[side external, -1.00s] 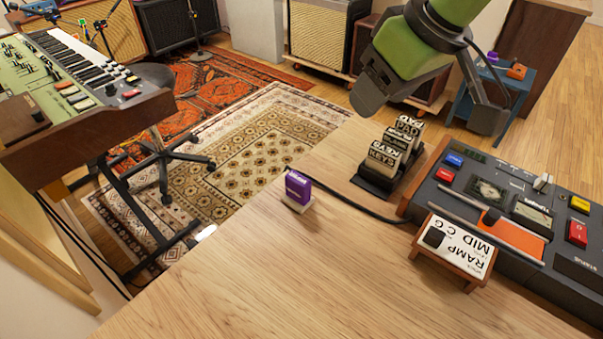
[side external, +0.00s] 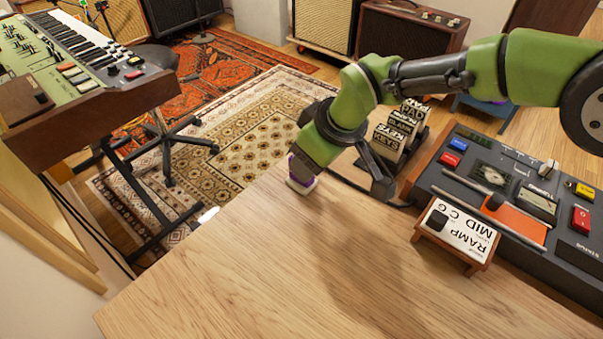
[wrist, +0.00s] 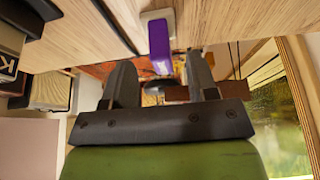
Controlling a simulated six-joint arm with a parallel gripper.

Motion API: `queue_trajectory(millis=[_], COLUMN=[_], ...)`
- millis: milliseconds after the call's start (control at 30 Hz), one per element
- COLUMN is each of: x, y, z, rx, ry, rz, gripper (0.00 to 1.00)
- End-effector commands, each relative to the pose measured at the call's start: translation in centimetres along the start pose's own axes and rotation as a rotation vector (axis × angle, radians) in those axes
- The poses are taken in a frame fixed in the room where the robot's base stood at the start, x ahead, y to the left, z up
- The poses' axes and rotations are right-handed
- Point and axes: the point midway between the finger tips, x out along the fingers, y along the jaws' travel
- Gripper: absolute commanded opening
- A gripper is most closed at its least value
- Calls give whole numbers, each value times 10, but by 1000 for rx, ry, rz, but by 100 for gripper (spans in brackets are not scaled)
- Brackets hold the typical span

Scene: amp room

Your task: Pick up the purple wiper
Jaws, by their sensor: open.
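The purple wiper, with a pale base, stands on the wooden table near its far edge. In the side view only its lower part (side external: 302,184) shows, because my green wrist covers the rest. In the wrist view the wiper (wrist: 159,42) is upper centre, in line with the gap between my fingers. My gripper (wrist: 159,68) is open, with one dark finger on each side of that gap. The gap looks empty, and the wiper appears just beyond the fingertips. I cannot tell whether either finger touches it.
A rack of labelled blocks (side external: 398,132) stands close to my gripper on the right. A dark control console (side external: 475,180) and a small sign on a wooden stand (side external: 458,233) are farther right. The front of the table (side external: 240,270) is clear.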

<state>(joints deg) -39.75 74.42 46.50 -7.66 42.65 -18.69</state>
Motion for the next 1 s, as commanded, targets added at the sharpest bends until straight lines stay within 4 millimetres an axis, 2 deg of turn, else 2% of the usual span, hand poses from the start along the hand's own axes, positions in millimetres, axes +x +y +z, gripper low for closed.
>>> queue_trajectory(millis=[33, 233, 567, 667, 800, 833, 1000], x=[10, 24, 27, 27, 27, 27, 26], y=[-1, -1, -1, -1, -1, -1, -1], z=[2, 1, 1, 1, 1, 1, 1], rx=[-1, 0, 1, 1, 1, 1, 1], ry=[-2, 0, 0, 0, 0, 0, 1], rz=[0, 0, 0, 0, 0, 0, 0], gripper=[53, 53, 53, 35, 3, 0, 0])
